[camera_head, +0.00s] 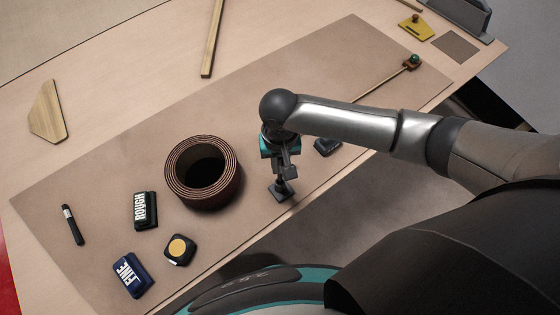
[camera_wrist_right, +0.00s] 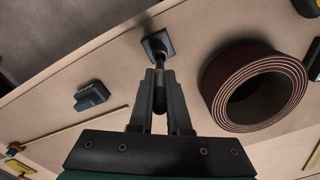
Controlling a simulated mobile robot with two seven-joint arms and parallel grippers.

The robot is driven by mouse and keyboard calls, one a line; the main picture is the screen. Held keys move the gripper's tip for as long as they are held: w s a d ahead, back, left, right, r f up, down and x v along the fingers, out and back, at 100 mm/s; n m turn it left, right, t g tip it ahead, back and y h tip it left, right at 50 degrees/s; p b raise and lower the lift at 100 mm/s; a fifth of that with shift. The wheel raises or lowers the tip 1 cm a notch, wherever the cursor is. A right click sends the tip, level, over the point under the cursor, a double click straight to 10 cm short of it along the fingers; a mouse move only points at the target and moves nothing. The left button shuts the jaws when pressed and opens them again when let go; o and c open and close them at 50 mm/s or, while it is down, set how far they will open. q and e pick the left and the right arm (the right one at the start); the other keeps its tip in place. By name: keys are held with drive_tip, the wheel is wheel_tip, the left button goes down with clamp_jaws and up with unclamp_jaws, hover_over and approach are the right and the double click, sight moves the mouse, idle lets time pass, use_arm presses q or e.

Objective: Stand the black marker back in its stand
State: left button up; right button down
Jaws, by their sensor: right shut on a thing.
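My right gripper (camera_head: 287,172) is shut on a slim dark upright thing, which looks like the black marker (camera_wrist_right: 160,92). In the right wrist view the gripper (camera_wrist_right: 160,88) has its fingers closed on both sides of it. The small dark stand (camera_head: 281,192) has a square base on the brown mat, directly below the fingertips; it also shows in the right wrist view (camera_wrist_right: 157,43). The marker's lower end meets the stand's middle; I cannot tell how deep it sits. My left gripper is out of view.
A coiled brown roll (camera_head: 203,172) stands left of the gripper. A small dark block (camera_head: 327,147) lies on its other side. ROUGH (camera_head: 145,210) and FINE (camera_head: 132,275) blocks, a yellow-dotted block (camera_head: 179,250) and a dark pen-like thing (camera_head: 73,225) lie farther left.

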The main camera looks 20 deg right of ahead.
sight(280, 178)
drive_tip(key=shift+p, duration=0.45)
idle(0.6)
drive_tip(key=shift+f, duration=0.7)
idle(0.8)
drive_tip(key=shift+f, duration=0.3)
idle(0.7)
drive_tip(key=shift+p, duration=0.65)
drive_tip(key=shift+f, duration=0.5)
idle(0.9)
drive_tip(key=shift+f, duration=0.2)
idle(0.7)
drive_tip(key=c, duration=0.8)
unclamp_jaws()
